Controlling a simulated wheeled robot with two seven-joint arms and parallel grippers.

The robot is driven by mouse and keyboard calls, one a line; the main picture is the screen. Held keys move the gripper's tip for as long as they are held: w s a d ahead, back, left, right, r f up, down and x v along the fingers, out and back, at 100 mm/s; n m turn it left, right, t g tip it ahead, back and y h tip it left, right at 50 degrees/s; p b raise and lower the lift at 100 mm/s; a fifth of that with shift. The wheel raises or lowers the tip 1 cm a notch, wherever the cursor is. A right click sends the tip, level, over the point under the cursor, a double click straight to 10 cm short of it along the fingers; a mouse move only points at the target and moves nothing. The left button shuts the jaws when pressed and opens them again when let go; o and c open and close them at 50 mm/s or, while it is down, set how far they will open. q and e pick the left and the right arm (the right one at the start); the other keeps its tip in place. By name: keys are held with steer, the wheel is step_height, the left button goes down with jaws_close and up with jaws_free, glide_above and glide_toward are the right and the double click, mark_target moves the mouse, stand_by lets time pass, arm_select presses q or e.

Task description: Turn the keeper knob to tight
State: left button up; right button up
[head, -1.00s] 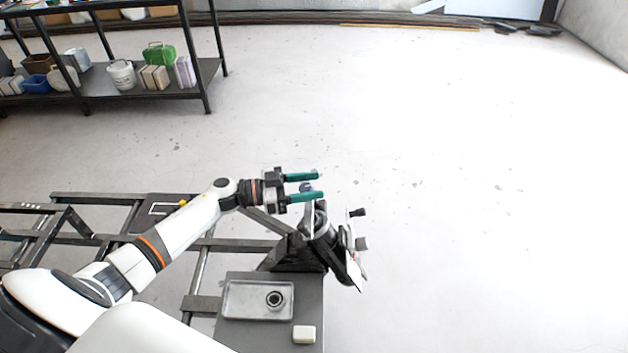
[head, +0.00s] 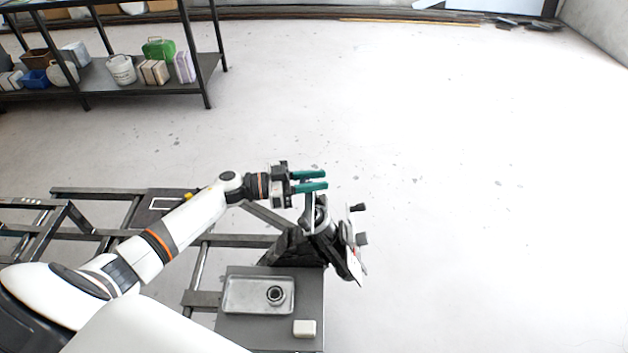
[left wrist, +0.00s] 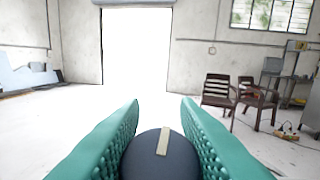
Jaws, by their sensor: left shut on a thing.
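The keeper knob is a dark round knob (left wrist: 152,158) with a pale bar mark on its top, in the left wrist view. The mark tilts slightly right of vertical. My left gripper (head: 322,181) has green fingers, which also show on both sides of the knob in the left wrist view (left wrist: 160,125). It is shut on the knob, at the top of the suspension assembly (head: 318,218). In the head view the fingers hide most of the knob. My right gripper is not in view.
A grey tray (head: 240,309) with a dark ring (head: 275,294) in it lies on the bench plate below the assembly. A white block (head: 304,328) lies beside it. A shelf rack (head: 140,88) stands far left. Floor to the right is clear.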

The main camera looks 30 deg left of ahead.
arm_select(q)
steer(key=shift+f+m+g+h+b, duration=0.2)
steer(key=shift+m+g+h+b, duration=0.1)
steer(key=shift+m+g+b, duration=0.35)
steer(key=m+g+b, duration=0.3)
steer(key=m+g+h+b, duration=0.1)
steer(key=m+g+b, duration=0.2)
steer(key=b, duration=0.1)
steer(key=s+m+g+h+b, duration=0.1)
steer(key=m+g+b, duration=0.2)
steer(key=g, duration=0.1)
steer(key=shift+d+f+m+b, duration=0.1)
steer(key=shift+d+m+b, duration=0.05)
steer(key=shift+m+b, duration=0.15)
steer(key=shift+s+m+g+y+b, duration=0.15)
steer(key=shift+m+g+y+b, duration=0.05)
steer(key=shift+m+g+b, duration=0.5)
steer(key=shift+s+m+g+y+b, duration=0.2)
steer(key=shift+m+g+b, duration=0.35)
steer(key=shift+g, duration=0.2)
steer(key=shift+r, duration=0.2)
steer(key=o, duration=1)
steer(key=shift+c, duration=0.2)
steer(key=shift+f, duration=0.1)
